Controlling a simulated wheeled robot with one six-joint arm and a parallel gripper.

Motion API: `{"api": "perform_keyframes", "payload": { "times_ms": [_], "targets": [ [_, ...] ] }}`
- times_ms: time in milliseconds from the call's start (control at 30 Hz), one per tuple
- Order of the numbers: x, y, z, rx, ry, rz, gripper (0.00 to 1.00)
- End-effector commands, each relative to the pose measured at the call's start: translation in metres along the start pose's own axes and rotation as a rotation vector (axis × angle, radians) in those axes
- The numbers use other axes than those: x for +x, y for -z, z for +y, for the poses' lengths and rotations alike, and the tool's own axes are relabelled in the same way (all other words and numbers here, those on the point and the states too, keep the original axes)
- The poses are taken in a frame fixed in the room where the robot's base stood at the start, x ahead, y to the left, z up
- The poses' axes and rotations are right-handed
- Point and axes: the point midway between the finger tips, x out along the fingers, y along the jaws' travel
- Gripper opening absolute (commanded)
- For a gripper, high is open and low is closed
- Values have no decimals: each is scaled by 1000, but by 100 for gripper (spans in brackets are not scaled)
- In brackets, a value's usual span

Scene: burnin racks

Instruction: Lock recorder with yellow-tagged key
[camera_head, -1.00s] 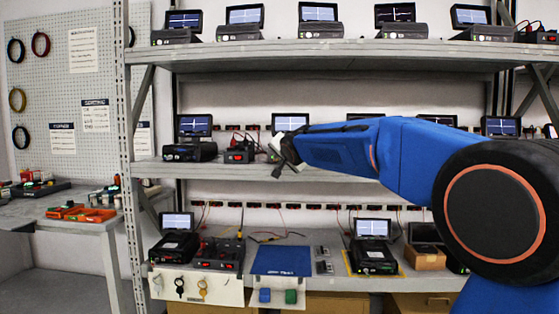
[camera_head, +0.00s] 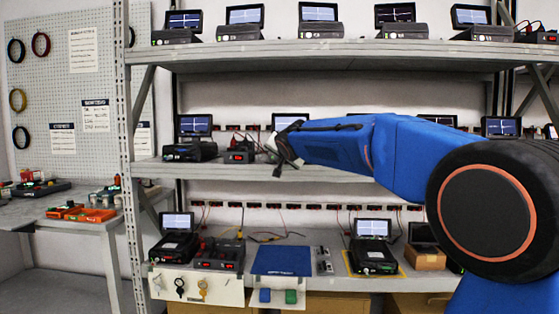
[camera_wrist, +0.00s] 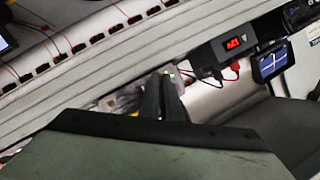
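Keys hang on the white front panel of the bottom shelf: one with a yellowish tag (camera_head: 202,289), one dark-tagged (camera_head: 180,287), and a pale one at the left. Several recorders with screens stand on the shelves. On the bottom shelf, one recorder (camera_head: 375,256) sits on a yellow mat and another (camera_head: 174,246) stands at the left; I cannot tell which the task means. My gripper (camera_head: 285,163) is in front of the middle shelf, above and right of the keys. In the wrist view its dark fingers (camera_wrist: 166,92) are close together, with no key clearly visible between them.
A red-display box (camera_head: 240,152) and a recorder (camera_head: 190,150) stand near my gripper on the middle shelf. A blue mat (camera_head: 282,261) lies on the bottom shelf. A side table (camera_head: 75,226) with an orange tray is at the left.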

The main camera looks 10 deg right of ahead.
Motion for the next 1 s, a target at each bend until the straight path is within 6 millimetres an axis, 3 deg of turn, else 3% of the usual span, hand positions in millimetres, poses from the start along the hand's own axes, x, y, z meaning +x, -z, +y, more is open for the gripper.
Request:
{"api": "perform_keyframes", "payload": {
  "times_ms": [1000],
  "targets": [
    [2,-6,-10,-881,-364,-3,0]
  ]
}}
